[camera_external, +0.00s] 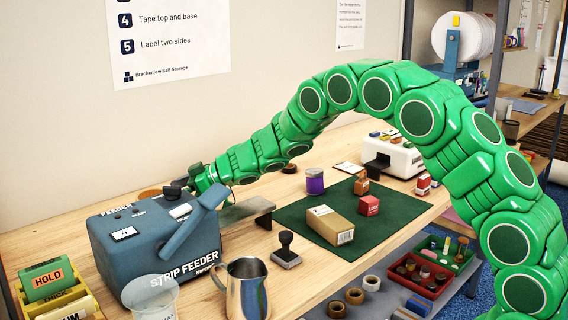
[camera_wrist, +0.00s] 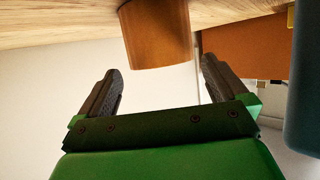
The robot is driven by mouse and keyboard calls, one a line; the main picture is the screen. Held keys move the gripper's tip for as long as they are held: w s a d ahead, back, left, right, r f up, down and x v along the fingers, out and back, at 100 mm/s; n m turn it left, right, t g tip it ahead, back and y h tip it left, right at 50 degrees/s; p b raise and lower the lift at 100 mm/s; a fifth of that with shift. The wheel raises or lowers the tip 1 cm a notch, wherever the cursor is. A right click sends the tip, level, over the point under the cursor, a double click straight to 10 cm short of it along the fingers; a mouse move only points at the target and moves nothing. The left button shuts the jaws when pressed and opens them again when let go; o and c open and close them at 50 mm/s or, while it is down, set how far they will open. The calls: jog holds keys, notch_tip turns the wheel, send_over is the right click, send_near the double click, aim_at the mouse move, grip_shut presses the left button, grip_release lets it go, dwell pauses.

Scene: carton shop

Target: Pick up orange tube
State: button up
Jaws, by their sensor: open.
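The orange tube (camera_wrist: 156,36) shows in the wrist view as a brownish-orange cylinder standing on the wooden table, which appears at the top of that picture. It lies ahead of and between my two dark fingers, and I see no contact. My gripper (camera_wrist: 161,66) is open and empty. In the external view my gripper (camera_external: 176,189) is low behind the blue strip feeder, its fingers partly hidden. An orange patch (camera_external: 150,193) just left of it, mostly hidden by the feeder, looks like the tube.
The blue strip feeder (camera_external: 150,250) stands close in front of my gripper. A dark stamp (camera_external: 286,250), a metal jug (camera_external: 246,288) and a clear cup (camera_external: 152,298) are nearer the camera. A green mat (camera_external: 390,210) holds a carton (camera_external: 330,225) and small items. The wall is behind.

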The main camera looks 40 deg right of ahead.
jog(key=shift+x, duration=2.55)
jog(key=c, duration=0.7)
